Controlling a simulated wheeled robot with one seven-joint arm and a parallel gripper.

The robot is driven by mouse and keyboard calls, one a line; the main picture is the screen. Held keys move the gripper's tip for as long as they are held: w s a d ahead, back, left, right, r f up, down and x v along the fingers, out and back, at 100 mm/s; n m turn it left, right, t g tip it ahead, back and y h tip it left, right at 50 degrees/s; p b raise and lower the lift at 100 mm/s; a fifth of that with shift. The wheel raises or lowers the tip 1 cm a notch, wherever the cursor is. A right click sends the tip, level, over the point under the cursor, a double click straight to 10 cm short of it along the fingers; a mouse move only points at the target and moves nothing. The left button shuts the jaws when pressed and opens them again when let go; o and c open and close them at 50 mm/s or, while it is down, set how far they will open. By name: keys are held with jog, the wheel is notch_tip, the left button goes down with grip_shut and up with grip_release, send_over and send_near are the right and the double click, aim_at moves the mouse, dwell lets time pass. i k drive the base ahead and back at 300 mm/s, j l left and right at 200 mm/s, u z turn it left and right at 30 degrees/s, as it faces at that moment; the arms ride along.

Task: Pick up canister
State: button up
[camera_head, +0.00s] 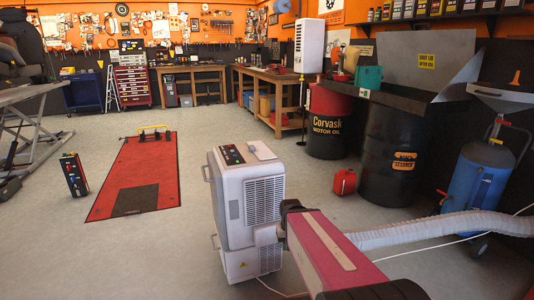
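A small red canister (344,182) stands upright on the grey floor, right of the middle of the head view. It is in front of a red and black motor oil drum and just left of a black drum. A link of my arm, magenta with black ends, reaches in from the bottom of the view. It is nearer to me than the canister and well apart from it. My gripper does not show in this view, so its fingers cannot be seen.
A white portable machine (245,210) with a ribbed white hose (450,227) stands left of the canister. Black drums (392,155) and a blue tank (478,180) stand at the right. A red floor plate (140,165) lies left. Bare floor lies between machine and canister.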

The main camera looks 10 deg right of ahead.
aim_at(345, 182)
jog(key=i+l, duration=0.15)
jog(key=l, duration=0.25)
jog(key=i+l, duration=0.15)
jog(key=l, duration=0.25)
jog(key=i+l+u, duration=0.1)
jog(key=l, duration=0.3)
jog(key=i+l, duration=0.2)
jog(key=l, duration=0.2)
jog(key=i+l+u, duration=0.1)
jog(key=l, duration=0.3)
jog(key=i+l, duration=0.2)
jog(key=l, duration=0.2)
jog(key=i+l+u, duration=0.15)
jog(key=i+l, duration=1.35)
